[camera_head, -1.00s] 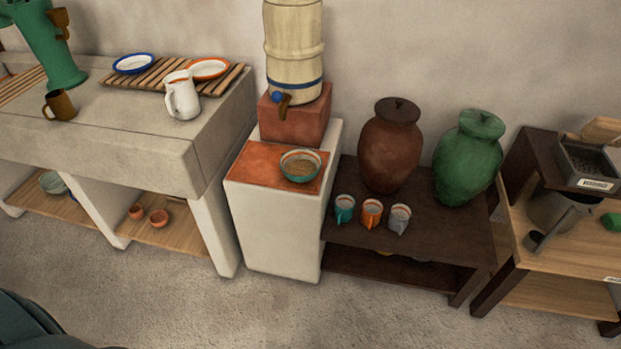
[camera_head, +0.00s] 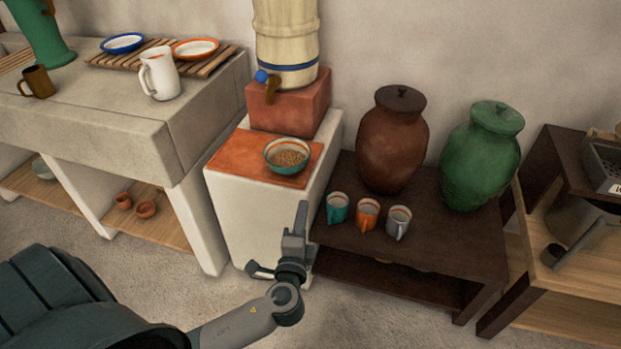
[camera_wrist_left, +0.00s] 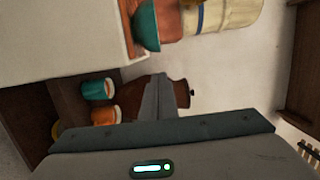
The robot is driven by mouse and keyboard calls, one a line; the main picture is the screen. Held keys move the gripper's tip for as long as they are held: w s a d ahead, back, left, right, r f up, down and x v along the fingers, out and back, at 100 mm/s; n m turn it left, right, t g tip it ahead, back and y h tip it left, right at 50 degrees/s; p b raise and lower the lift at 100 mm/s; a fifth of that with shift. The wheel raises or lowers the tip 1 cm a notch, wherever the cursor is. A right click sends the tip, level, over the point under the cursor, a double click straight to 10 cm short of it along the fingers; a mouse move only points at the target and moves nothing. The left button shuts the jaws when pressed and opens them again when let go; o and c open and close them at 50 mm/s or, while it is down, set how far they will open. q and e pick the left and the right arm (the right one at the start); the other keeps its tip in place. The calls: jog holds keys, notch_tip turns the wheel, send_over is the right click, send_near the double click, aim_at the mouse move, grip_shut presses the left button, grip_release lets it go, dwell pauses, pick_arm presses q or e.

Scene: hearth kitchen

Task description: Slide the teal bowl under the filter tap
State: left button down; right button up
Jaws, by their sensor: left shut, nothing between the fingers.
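The teal bowl (camera_head: 288,156), brown inside, sits upright on the terracotta-topped white stand, near its front right part. In the left wrist view the bowl (camera_wrist_left: 146,25) shows at the top, partly cut off. The filter tap (camera_head: 272,87), brown with a blue knob, is on the cream barrel filter, which stands on a red block behind the bowl. The bowl is in front of the tap, not directly beneath it. My left gripper (camera_head: 301,219) is shut and empty, in front of and below the bowl, beside the stand's right front edge, apart from the bowl. My right gripper is not in view.
A dark low table (camera_head: 440,245) right of the stand holds teal, orange and grey mugs, a brown jar (camera_head: 392,140) and a green jar (camera_head: 480,160). A stone counter (camera_head: 110,115) with a white jug (camera_head: 160,76) is at left. The terracotta top left of the bowl is clear.

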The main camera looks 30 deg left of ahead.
aim_at(301, 165)
pick_arm(q)
jog(key=shift+w+a, duration=0.1)
dwell(0.3)
